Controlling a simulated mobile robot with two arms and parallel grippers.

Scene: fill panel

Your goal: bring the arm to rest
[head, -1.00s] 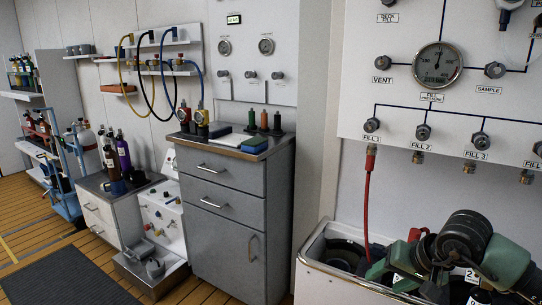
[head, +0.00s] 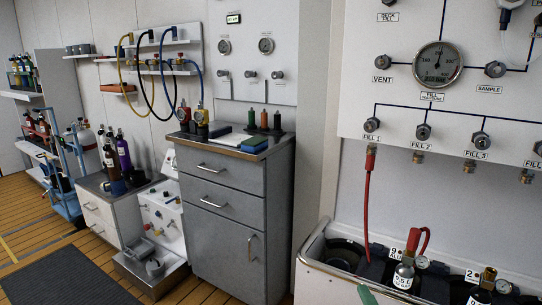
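Only a small green tip (head: 366,294) shows at the bottom edge of the head view, in front of the white-rimmed bin. It looks like part of my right gripper, but too little shows to tell whether it is open or shut. No other part of either arm is in view, and my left gripper is not seen. A red hose (head: 368,205) hangs from the FILL 1 fitting into the bin. A red hose loop (head: 425,238) stands at the valve of the dark cylinder with a white-labelled shoulder (head: 404,275).
The bin (head: 318,245) holds several cylinders, one with a brass valve (head: 488,278) at right. The fill panel (head: 400,95) with its gauge (head: 438,64) stands above it. A grey cabinet (head: 230,215) is at left. Floor is clear near the dark mat (head: 70,275).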

